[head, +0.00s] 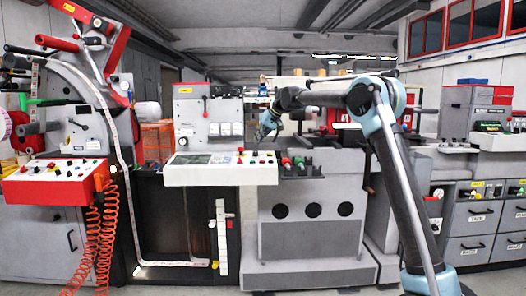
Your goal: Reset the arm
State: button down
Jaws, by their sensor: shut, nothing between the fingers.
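My arm rises from the bottom right of the head view, bends at a high elbow and reaches left. My gripper (262,134) hangs at its end, pointing down, near the right part of the white control panel (222,168). It is small in the picture, shut and holds nothing. I cannot tell its exact height above the panel. The label rewinder (310,215) is a grey machine with round dark holes in its front, standing behind and below the arm.
A red control box (55,181) with coiled orange hoses (92,240) stands at the left. Red and green knobs (296,164) sit right of the panel. Grey drawer cabinets (483,222) line the right side. The space above the machine, under the ceiling, looks open.

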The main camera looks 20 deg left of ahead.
jog(key=s+d+m+h, duration=0.1)
jog(key=s+d, duration=0.2)
jog(key=d, duration=0.8)
jog(key=s+d+m+t+h, duration=0.1)
jog(key=s+d, duration=0.3)
jog(key=d, duration=0.6)
jog(key=s+d+m, duration=0.1)
jog(key=s+d, duration=0.2)
jog(key=d, duration=0.8)
jog(key=s+d+f+m+h, duration=0.1)
jog(key=s+d+f, duration=0.2)
jog(key=s+d, duration=0.35)
jog(key=s+d+f+h, duration=0.1)
jog(key=s+d+f, duration=0.3)
jog(key=s+d, duration=0.3)
jog(key=s+d+f+m+h, duration=0.1)
jog(key=s+d+f+m, duration=0.1)
jog(key=s+d+f, duration=0.6)
jog(key=s+d+f+m+h, duration=0.2)
jog(key=s+d+f, duration=0.7)
jog(key=s+f, duration=0.5)
jog(key=shift+s+d+f, duration=0.15)
jog(key=shift+s, duration=0.7)
